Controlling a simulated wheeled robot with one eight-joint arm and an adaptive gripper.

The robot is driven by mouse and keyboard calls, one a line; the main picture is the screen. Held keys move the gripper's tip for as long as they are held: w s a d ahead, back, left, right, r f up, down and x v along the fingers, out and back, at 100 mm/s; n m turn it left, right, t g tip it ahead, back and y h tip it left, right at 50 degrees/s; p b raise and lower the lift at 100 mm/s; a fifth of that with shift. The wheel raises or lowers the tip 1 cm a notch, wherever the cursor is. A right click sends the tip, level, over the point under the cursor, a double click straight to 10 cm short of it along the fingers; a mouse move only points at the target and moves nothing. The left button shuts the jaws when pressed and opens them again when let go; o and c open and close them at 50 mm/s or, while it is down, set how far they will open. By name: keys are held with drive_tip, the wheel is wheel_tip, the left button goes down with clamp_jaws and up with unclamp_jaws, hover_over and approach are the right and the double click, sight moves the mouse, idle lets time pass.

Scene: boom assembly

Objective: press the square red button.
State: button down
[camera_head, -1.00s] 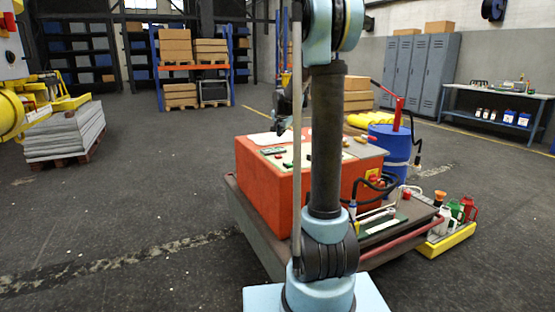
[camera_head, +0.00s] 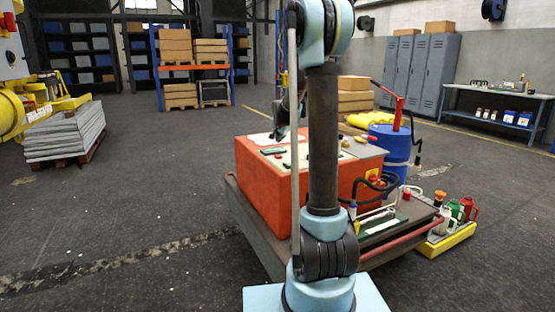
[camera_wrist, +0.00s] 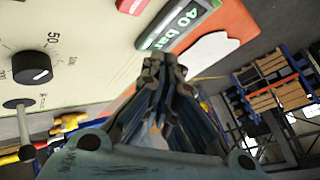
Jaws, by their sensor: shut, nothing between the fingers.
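The cream control panel (camera_wrist: 90,50) tops an orange box, with a red part (camera_wrist: 132,5) cut off at the top edge of the wrist view. It may be the square red button, but its full outline is hidden. My gripper (camera_wrist: 165,68) is shut and empty, its fingertips near a dark green "40 bar" display (camera_wrist: 181,22) and the panel's edge. The red part lies above and left of the fingertips in that view. In the head view, my gripper (camera_head: 280,134) is over the far left part of the panel, and my arm hides much of the panel.
The panel also carries a black knob (camera_wrist: 32,68) and a metal lever (camera_wrist: 21,118). The orange box (camera_head: 262,192) stands on a low cart. A blue drum (camera_head: 390,146) is behind it to the right. A yellow tray (camera_head: 448,240) of cans is at the cart's right.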

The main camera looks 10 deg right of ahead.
sight(280, 156)
drive_tip(key=shift+f, duration=2.7)
drive_tip(key=shift+f, duration=0.2)
drive_tip(key=shift+f, duration=0.15)
drive_tip(key=shift+f, duration=0.5)
drive_tip(key=shift+r, duration=0.1)
idle(0.5)
drive_tip(key=shift+r, duration=0.85)
drive_tip(key=shift+r, duration=2.5)
